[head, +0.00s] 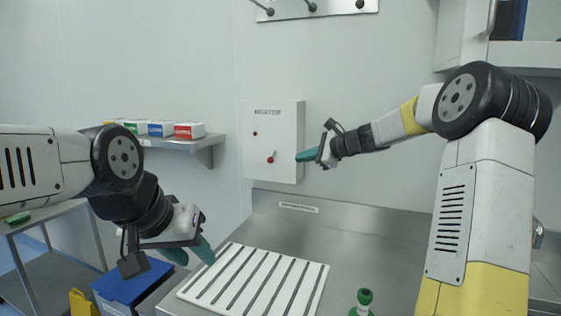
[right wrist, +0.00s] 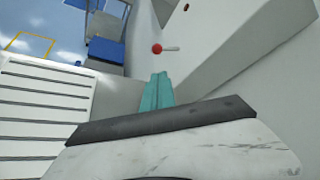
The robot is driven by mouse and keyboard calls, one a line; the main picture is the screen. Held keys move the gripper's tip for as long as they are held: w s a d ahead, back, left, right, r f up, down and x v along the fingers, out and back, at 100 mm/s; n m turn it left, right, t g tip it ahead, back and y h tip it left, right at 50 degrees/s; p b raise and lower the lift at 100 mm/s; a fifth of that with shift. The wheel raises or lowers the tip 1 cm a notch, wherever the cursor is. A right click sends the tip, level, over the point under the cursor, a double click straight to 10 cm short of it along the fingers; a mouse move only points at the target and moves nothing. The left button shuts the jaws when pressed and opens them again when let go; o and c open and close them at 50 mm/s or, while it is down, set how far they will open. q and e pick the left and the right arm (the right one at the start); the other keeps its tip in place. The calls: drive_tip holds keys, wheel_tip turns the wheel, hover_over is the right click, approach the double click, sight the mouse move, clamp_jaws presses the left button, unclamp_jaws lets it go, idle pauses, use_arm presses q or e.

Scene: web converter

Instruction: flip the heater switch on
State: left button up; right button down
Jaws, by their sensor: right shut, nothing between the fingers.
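The heater box (head: 285,130) is a white panel on the wall, labelled HEATER. Its switch (head: 271,158) is a small red knob with a short light lever on the front face. The switch also shows in the right wrist view (right wrist: 158,48), with the lever pointing right in that picture. My right gripper (head: 298,156) has green fingers, is shut and empty, and is just right of the box, apart from the switch. The fingers show in the right wrist view (right wrist: 157,88) below the switch. My left gripper (head: 194,252) hangs low over the left end of the counter, with its green fingers apart.
A white slatted rack (head: 232,258) lies on the steel counter (head: 375,240). A green-capped bottle (head: 364,297) stands at the front. A wall shelf (head: 200,142) with small boxes is left of the heater box. A blue bin (head: 133,285) is at lower left.

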sight(273, 156)
idle(0.3)
drive_tip(key=x, duration=1)
drive_tip(key=shift+s+a+r+m+g, duration=0.1)
drive_tip(key=shift+s+r+m+g, duration=0.1)
drive_tip(key=shift+r+m+g, duration=0.2)
idle(0.5)
wheel_tip(273, 156, up, 2)
drive_tip(key=m+g, duration=0.2)
drive_tip(key=shift+s+r+m+g+y, duration=0.2)
drive_tip(key=shift+m+g+y, duration=0.1)
drive_tip(key=shift+m+g, duration=0.1)
idle(0.3)
drive_tip(key=shift+r, duration=0.8)
